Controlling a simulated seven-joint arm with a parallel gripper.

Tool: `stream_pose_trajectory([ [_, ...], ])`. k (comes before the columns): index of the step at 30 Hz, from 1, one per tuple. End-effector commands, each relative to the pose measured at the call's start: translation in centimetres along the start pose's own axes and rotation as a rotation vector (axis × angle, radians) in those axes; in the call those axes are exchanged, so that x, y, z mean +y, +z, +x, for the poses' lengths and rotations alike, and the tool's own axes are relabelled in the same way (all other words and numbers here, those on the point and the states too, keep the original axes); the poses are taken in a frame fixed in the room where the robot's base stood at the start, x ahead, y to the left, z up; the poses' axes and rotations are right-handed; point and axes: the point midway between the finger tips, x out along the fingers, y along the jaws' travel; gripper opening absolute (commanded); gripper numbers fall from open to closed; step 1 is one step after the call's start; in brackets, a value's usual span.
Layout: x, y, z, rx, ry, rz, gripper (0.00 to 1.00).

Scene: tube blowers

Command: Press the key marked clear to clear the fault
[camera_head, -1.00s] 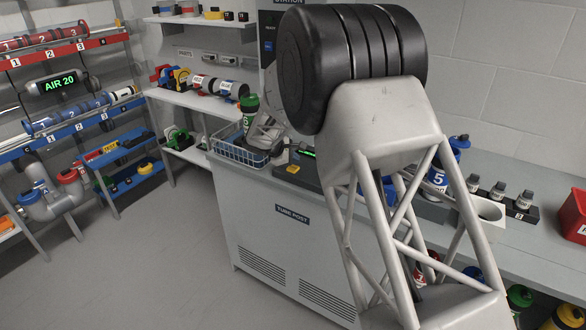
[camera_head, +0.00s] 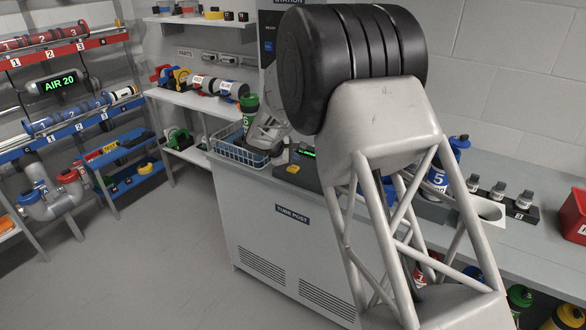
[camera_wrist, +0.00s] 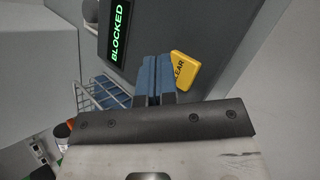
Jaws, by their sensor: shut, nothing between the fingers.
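The yellow key (camera_wrist: 184,72) shows in the wrist view just right of my fingertips. Its lettering reads "LEAR", with the first letter hidden behind my finger. My gripper (camera_wrist: 154,60) is shut and empty, its two blue fingers side by side. The fingertips overlap the key's left edge in the picture; I cannot tell whether they touch it. A dark display (camera_wrist: 118,35) on the panel reads "BLOCKED" in green. In the head view the yellow key (camera_head: 292,169) sits on the bench's dark panel beside the display (camera_head: 307,152). My fingers are hidden there.
A wire basket (camera_head: 238,154) stands left of the key and also shows in the wrist view (camera_wrist: 102,92). A green-topped canister (camera_head: 250,105) stands behind it. My arm covers much of the bench. A blue canister marked 5 (camera_head: 437,180) stands to the right.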

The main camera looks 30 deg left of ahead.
Motion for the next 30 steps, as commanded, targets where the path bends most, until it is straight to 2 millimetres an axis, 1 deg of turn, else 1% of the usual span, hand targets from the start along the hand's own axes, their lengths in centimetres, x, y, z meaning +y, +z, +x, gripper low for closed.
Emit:
stream_pose_trajectory([
  [30,-0.42,-0.43,0.58,0.000,0.000,0.000,0.00],
])
